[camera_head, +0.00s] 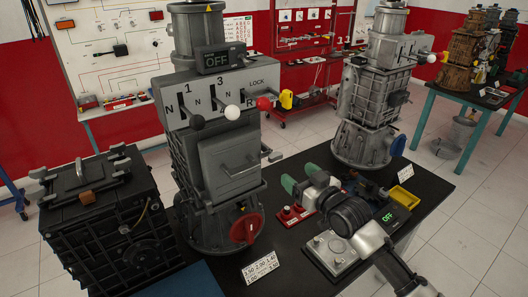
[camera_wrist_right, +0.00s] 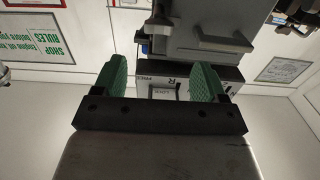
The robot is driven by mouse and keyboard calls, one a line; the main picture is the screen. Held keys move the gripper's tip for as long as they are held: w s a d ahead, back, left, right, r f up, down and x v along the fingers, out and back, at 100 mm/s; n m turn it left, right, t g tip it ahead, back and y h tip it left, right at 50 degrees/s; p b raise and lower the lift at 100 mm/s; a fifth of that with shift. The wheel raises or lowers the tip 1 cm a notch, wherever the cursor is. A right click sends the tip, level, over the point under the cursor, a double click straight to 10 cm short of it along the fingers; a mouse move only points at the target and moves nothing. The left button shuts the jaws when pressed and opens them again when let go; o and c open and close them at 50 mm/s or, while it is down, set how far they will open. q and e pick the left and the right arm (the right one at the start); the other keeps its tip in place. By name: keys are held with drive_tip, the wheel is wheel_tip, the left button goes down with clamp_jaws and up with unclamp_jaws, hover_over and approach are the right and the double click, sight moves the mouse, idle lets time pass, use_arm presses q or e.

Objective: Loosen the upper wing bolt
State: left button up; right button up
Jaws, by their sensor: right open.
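The grey engine trainer (camera_head: 190,165) stands upright on the black table, with a square door (camera_head: 228,160) and bar handle on its front. In the right wrist view the open fingers (camera_wrist_right: 160,80) frame part of a labelled panel (camera_wrist_right: 165,88); I cannot clearly make out the bolt there. My left gripper is not in view.
A black box (camera_head: 110,225) with corner clamps stands left of the trainer. A red knob (camera_head: 246,227) and price-like card (camera_head: 260,267) are low in front. A second grey trainer (camera_head: 370,110) and yellow bin (camera_head: 402,197) stand right. Three lever knobs project above the door.

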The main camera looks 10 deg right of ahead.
sight(278, 158)
drive_tip(key=p+x, duration=0.2)
drive_tip(key=x, duration=0.8)
drive_tip(key=shift+f, duration=0.1)
drive_tip(key=shift+d, duration=0.1)
drive_tip(key=c, duration=0.9)
